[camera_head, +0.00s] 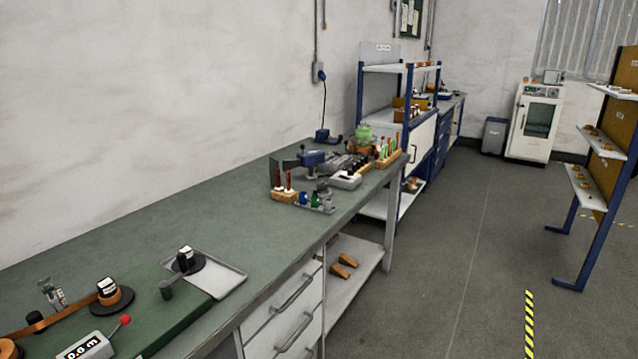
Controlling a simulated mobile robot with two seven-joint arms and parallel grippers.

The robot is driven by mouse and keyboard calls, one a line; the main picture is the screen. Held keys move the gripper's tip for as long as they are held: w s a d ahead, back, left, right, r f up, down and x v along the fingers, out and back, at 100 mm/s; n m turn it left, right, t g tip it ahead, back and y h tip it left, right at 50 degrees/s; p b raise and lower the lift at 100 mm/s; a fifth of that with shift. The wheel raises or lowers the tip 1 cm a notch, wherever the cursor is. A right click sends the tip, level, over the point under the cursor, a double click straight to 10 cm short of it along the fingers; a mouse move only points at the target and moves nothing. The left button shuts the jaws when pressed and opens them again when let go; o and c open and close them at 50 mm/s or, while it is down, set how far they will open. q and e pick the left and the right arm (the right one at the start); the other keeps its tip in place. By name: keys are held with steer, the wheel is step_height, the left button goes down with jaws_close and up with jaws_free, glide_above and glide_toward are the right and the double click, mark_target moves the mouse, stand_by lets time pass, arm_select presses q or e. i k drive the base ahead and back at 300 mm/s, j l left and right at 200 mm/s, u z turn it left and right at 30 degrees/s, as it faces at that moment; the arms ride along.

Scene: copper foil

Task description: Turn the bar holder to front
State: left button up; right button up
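Which object is the bar holder, I cannot tell for certain. An orange-brown block with upright dark bars (284,192) stands near the far end of the green workbench (160,232). Another wooden rack with several coloured upright handles (388,158) stands farther back, at the bench's right edge. Both are small in this view, and I cannot tell which way either faces. Neither of my grippers shows in the head view.
A blue vise-like tool (313,159) and a grey box (346,180) crowd the bench's far end. Reels and a grey tray (228,282) are nearer. The bench middle is clear. Open floor (450,270) lies right, with a shelf rack (575,235) beyond.

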mark_target(322, 187)
steer(key=i+l+u, duration=0.15)
steer(key=i+l, duration=0.8)
